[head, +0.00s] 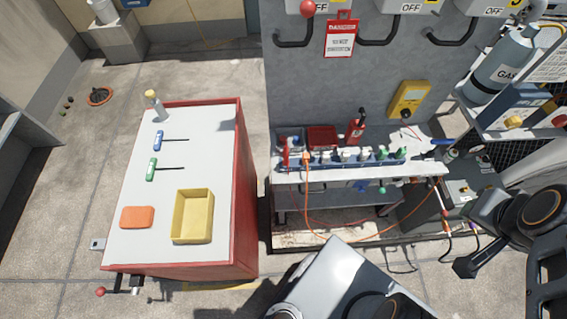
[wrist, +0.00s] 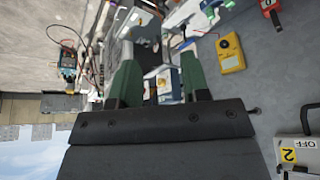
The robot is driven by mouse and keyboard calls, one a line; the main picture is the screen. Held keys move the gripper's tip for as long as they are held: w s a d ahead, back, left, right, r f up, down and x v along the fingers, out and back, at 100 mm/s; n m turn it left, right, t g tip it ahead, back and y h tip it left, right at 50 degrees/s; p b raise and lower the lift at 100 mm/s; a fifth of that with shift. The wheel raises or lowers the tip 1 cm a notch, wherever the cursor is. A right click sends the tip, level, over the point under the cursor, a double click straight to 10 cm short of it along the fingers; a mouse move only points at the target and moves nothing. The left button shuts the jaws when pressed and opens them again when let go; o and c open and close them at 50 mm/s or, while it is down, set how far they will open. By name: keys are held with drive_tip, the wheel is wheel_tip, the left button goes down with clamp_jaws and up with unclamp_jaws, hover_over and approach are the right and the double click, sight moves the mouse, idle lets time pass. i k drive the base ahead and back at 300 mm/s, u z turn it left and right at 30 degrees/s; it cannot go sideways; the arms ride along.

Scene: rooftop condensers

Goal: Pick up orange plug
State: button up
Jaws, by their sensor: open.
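A small orange plug (head: 306,157) stands near the left end of a blue power strip (head: 335,163) on the narrow bench. An orange cable drops from it and loops below the bench to the right. Several white and green plugs stand in the same strip. My gripper (wrist: 157,55) is open in the wrist view, with green-sided fingers apart and nothing clearly held between them. The wrist view is turned sideways, and I cannot pick out the orange plug there. In the head view my arm is at the far right, away from the plug; its fingertips cannot be made out.
A red cabinet (head: 246,190) at left carries a yellow tray (head: 176,238), an orange block (head: 137,217) and screwdrivers. A grey wall with pipes stands behind the bench (head: 287,176). A yellow meter (head: 409,99) is on that wall. A gas cylinder (head: 503,58) stands at right.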

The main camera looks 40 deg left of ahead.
sight(306, 155)
drive_tip(key=u, duration=1.7)
drive_tip(key=k, duration=0.45)
drive_tip(key=z, duration=0.55)
drive_tip(key=i, duration=0.6)
drive_tip(key=u, duration=0.65)
